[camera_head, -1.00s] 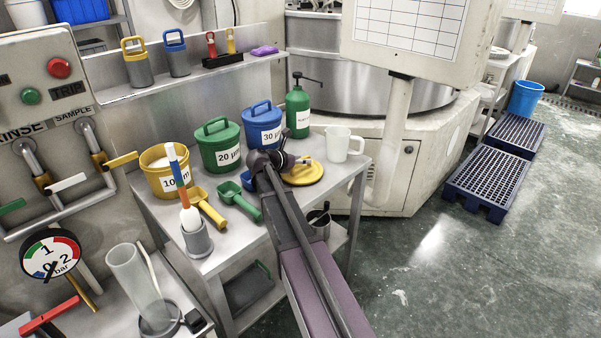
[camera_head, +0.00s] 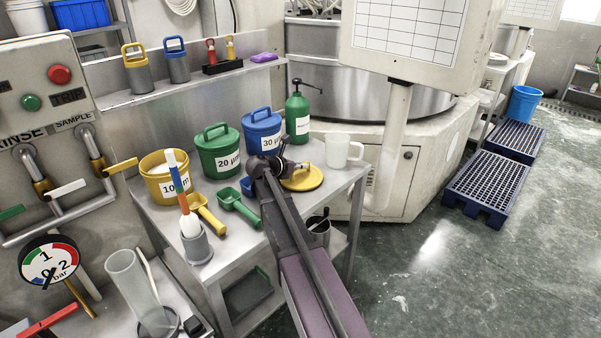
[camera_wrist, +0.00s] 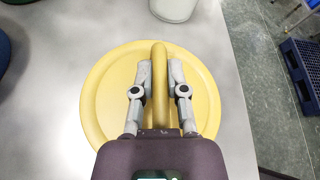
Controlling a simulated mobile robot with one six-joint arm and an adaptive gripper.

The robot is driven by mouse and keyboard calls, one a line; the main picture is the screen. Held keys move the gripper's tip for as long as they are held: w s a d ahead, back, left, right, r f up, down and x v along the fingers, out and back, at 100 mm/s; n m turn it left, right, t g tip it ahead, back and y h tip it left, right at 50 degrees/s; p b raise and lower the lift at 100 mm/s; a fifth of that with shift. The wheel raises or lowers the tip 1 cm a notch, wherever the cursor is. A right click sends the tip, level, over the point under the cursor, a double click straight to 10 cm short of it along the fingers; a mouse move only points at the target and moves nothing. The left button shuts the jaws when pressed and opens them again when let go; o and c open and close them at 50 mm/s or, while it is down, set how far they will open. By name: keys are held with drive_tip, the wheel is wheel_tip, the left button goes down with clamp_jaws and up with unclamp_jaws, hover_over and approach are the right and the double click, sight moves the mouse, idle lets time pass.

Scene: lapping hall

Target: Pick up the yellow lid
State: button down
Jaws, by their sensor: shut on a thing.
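The yellow lid (camera_head: 304,179) is a round disc with a raised bar handle. It is at the right part of the grey bench, beside the white jug. In the wrist view the lid (camera_wrist: 101,95) lies below my gripper (camera_wrist: 160,68), whose two fingers are shut on either side of the bar handle. In the head view my gripper (camera_head: 290,166) reaches over the lid's left side and hides part of it. I cannot tell whether the lid touches the bench. The open yellow bucket (camera_head: 155,186) marked 10 stands at the bench's left.
A green bucket (camera_head: 220,158), a blue bucket (camera_head: 262,138) and a green pump bottle (camera_head: 298,115) stand behind. The white jug (camera_head: 339,151) is right of the lid. A yellow scoop (camera_head: 207,214) and a green scoop (camera_head: 240,208) lie in front.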

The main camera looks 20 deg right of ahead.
drive_tip(key=shift+r, duration=0.1)
wheel_tip(320, 180, up, 3)
drive_tip(key=p, duration=0.3)
drive_tip(key=shift+r, duration=0.15)
drive_tip(key=s+r+p, duration=0.1)
drive_tip(key=s+p, duration=0.1)
drive_tip(key=s, duration=1.4)
drive_tip(key=shift+d+r, duration=0.25)
drive_tip(key=shift+d, duration=0.1)
